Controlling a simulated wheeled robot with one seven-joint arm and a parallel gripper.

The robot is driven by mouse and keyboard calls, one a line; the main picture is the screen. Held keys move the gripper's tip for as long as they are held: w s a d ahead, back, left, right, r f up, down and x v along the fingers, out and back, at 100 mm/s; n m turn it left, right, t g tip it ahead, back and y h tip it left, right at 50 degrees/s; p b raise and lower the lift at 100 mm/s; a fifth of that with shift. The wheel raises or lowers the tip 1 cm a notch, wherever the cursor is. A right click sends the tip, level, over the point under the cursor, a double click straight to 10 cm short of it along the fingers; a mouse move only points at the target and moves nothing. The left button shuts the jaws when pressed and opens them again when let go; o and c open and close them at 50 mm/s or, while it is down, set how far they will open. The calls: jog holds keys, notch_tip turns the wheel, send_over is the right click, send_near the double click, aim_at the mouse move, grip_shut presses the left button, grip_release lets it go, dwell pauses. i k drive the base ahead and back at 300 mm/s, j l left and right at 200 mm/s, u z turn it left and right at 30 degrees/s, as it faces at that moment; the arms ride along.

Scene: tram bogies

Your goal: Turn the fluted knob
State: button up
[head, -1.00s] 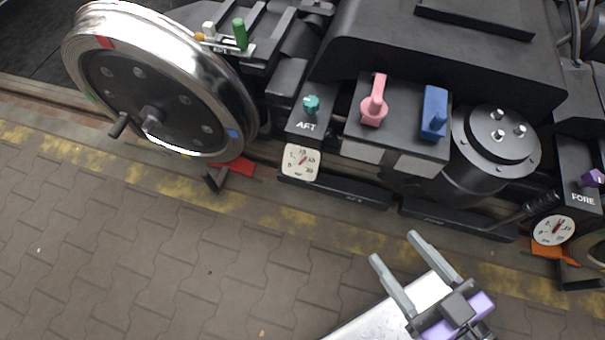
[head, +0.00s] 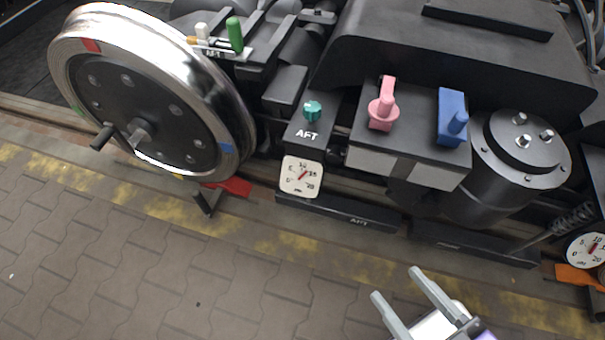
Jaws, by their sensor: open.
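The gripper's rear is cut off by the lower edge.
A pink lever knob (head: 382,110) and a blue switch (head: 452,122) stand on a box to the right. A shiny wheel (head: 150,90) with a crank handle is at left. A green peg (head: 235,35) stands behind it. A black cylinder (head: 520,150) is at right. The paving in front is clear.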

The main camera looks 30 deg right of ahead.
aim_at(312, 111)
jog(key=i+l+u, duration=0.2)
jog(key=u, duration=0.25)
jog(key=i+l+u, duration=0.4)
